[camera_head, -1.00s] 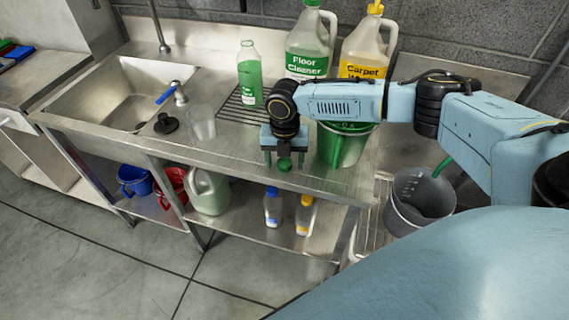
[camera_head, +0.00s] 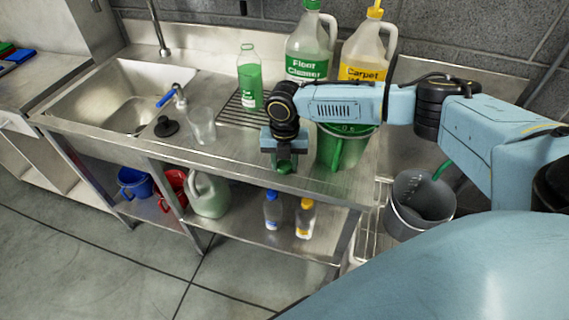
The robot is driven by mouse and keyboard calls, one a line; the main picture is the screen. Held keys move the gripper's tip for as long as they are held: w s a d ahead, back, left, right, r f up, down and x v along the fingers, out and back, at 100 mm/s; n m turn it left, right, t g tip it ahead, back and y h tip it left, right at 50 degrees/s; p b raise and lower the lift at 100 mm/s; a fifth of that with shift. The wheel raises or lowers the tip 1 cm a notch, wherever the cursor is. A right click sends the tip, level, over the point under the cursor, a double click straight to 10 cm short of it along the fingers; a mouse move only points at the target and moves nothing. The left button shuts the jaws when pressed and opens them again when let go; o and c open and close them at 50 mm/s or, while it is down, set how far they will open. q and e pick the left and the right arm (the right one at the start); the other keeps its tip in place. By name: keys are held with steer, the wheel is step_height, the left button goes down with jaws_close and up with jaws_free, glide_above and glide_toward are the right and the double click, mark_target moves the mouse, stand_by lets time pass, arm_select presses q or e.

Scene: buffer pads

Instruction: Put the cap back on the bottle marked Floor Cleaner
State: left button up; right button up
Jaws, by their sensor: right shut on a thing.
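My right gripper (camera_head: 285,167) is over the front part of the steel counter. It is shut on a small green cap (camera_head: 285,165), which is partly hidden by the fingers. A small clear bottle of green liquid (camera_head: 249,80) stands upright at the back of the counter, on the drain grooves. Its top looks open, and its label is too small to read. A large jug marked Floor Cleaner (camera_head: 307,66) stands behind, to the right, with a green top on it. My left gripper is not in view.
A yellow-labelled Carpet jug (camera_head: 364,73) stands beside the large green-labelled jug. A green bucket (camera_head: 330,150) is right of the gripper. A clear cup (camera_head: 202,126), a black plug (camera_head: 166,126) and the sink (camera_head: 125,95) are to the left. A grey bucket (camera_head: 420,202) is at right.

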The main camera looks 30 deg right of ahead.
mark_target(281, 169)
step_height(281, 169, up, 10)
steer(key=shift+f+p, duration=0.1)
steer(key=shift+p, duration=0.4)
steer(key=shift+c, duration=0.2)
steer(key=s+a+r+m, duration=0.2)
steer(key=a+r+m, duration=0.1)
steer(key=m, duration=1.1)
steer(key=s+a+r+m, duration=0.3)
steer(key=a+m, duration=0.2)
steer(key=m, duration=1)
steer(key=shift+a+r, duration=0.35)
steer(key=shift+a, duration=0.05)
